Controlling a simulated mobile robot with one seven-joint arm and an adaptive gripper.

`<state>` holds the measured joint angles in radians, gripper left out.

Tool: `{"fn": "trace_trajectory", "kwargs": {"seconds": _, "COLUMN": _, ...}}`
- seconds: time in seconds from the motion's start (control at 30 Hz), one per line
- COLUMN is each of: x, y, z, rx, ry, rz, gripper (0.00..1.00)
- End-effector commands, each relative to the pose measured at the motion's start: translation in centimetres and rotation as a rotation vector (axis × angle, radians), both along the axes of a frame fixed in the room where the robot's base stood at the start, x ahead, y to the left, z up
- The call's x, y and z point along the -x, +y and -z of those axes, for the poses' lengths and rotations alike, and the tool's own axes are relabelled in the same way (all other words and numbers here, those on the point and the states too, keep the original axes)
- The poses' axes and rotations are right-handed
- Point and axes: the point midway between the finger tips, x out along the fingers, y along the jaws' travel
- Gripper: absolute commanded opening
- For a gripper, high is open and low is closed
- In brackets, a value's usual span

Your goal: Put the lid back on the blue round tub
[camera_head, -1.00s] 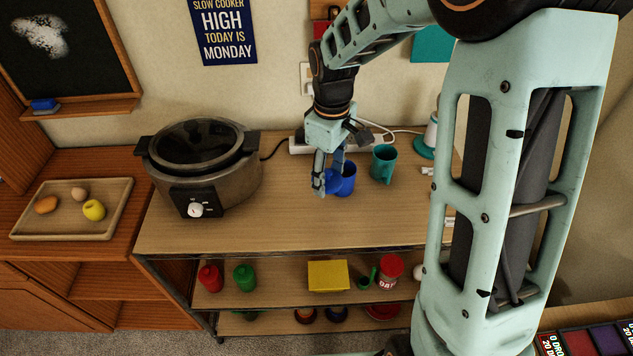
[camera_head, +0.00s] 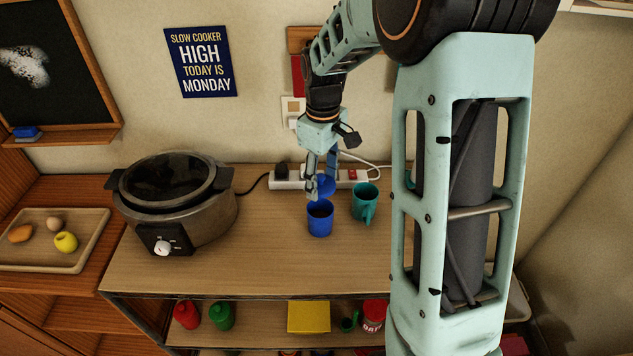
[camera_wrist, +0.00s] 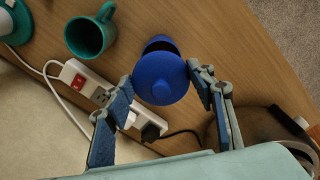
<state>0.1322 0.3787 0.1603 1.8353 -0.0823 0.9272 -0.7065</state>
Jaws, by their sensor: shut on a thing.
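The blue round tub (camera_head: 320,221) stands upright and open-topped on the wooden counter. My gripper (camera_head: 320,182) is shut on the blue lid (camera_head: 326,188), which it holds just behind and above the tub's rim. In the wrist view, the round lid (camera_wrist: 161,80) with its small knob sits between the two fingers of my gripper (camera_wrist: 162,83). The lid hides most of the tub (camera_wrist: 160,43) there, and only part of its rim shows past the lid's edge. I cannot tell whether lid and rim touch.
A teal mug (camera_head: 364,203) stands close right of the tub. A power strip (camera_head: 287,181) with plugs and cables lies behind, along the wall. A slow cooker (camera_head: 178,203) stands to the left. The counter (camera_head: 250,265) in front of the tub is clear.

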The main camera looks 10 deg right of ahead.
Motion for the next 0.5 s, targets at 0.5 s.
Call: {"fn": "trace_trajectory", "kwargs": {"seconds": 0.5, "x": 0.0, "y": 0.0, "z": 3.4, "rx": 0.000, "ry": 0.000, "rz": 0.001, "gripper": 0.38}}
